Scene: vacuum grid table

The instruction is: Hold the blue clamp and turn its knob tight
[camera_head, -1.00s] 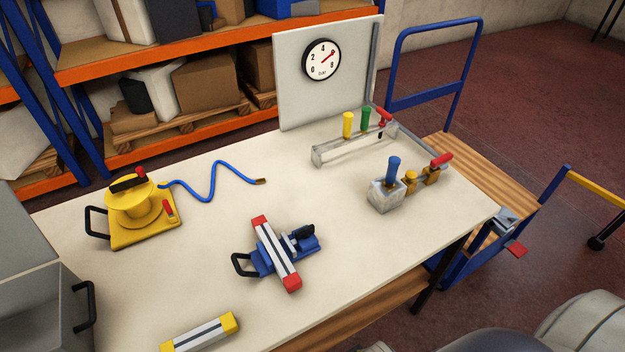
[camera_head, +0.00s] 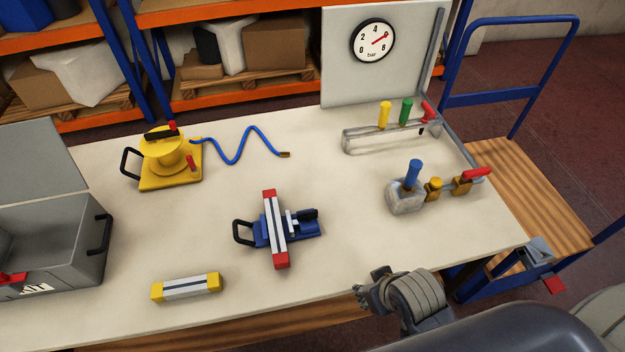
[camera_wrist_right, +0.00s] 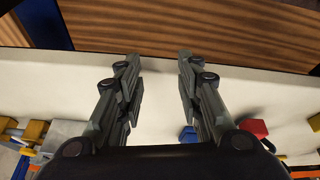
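The blue clamp (camera_head: 262,238) sits mid-table, with a black loop handle at its left and a black knob (camera_head: 308,214) at its right. A grey bar with red ends (camera_head: 275,232) lies across it. My right gripper (camera_head: 362,290) is at the table's front edge, to the right of and nearer than the clamp, touching nothing. The right wrist view shows its two fingers (camera_wrist_right: 158,75) apart with nothing between them. A red end (camera_wrist_right: 252,128), probably the bar's, shows past the fingers there. My left gripper is not in view.
A yellow-ended bar (camera_head: 187,287) lies front left, near a grey open box (camera_head: 60,250). A yellow round device (camera_head: 165,160) with a blue hose stands behind. A grey block with blue handle (camera_head: 405,197) stands right of the clamp. Table between clamp and block is clear.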

